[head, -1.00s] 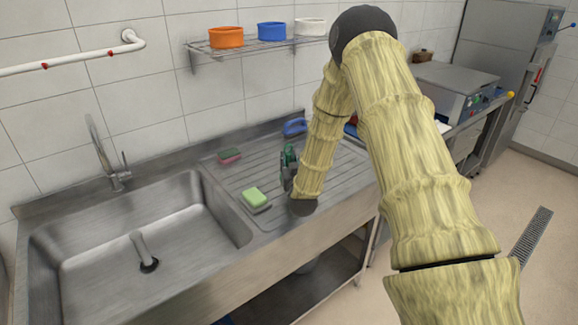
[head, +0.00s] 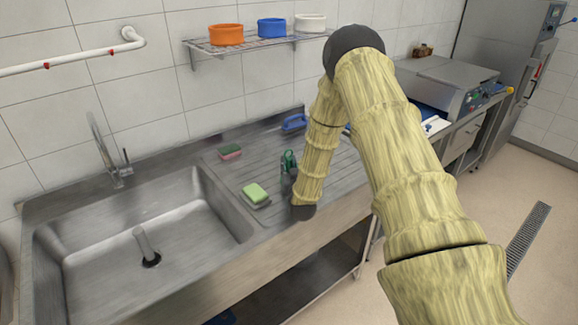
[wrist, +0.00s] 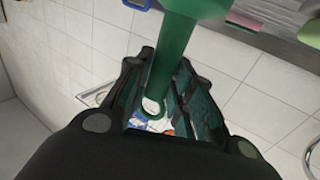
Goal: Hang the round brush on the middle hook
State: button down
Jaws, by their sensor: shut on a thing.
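A green brush shows in the wrist view, its handle (wrist: 172,62) running between my fingers to a holed end. Its wide part lies at the top edge of that view and is cut off, so its full shape cannot be seen. My gripper (wrist: 160,92) is shut on this handle. In the head view, my gripper (head: 288,178) is small and partly hidden by my arm, over the ribbed drainboard, with the green brush (head: 289,159) at it. I cannot make out the middle hook; a white wall rail (head: 75,58) with red marks is at upper left.
A green sponge (head: 255,192), a pink-and-green sponge (head: 230,151) and a blue-handled item (head: 295,122) lie on the drainboard. The sink basin (head: 110,270) is at left. A wire shelf (head: 250,43) holds orange, blue and white containers. Floor is free at right.

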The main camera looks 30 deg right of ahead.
jog(key=c, duration=1.3)
grip_release()
jog(key=shift+o, duration=0.2)
jog(key=shift+s+r, duration=0.1)
jog(key=b+v, duration=0.3)
jog(key=v, duration=0.9)
jog(key=shift+b, duration=0.4)
jog(key=shift+d, duration=0.1)
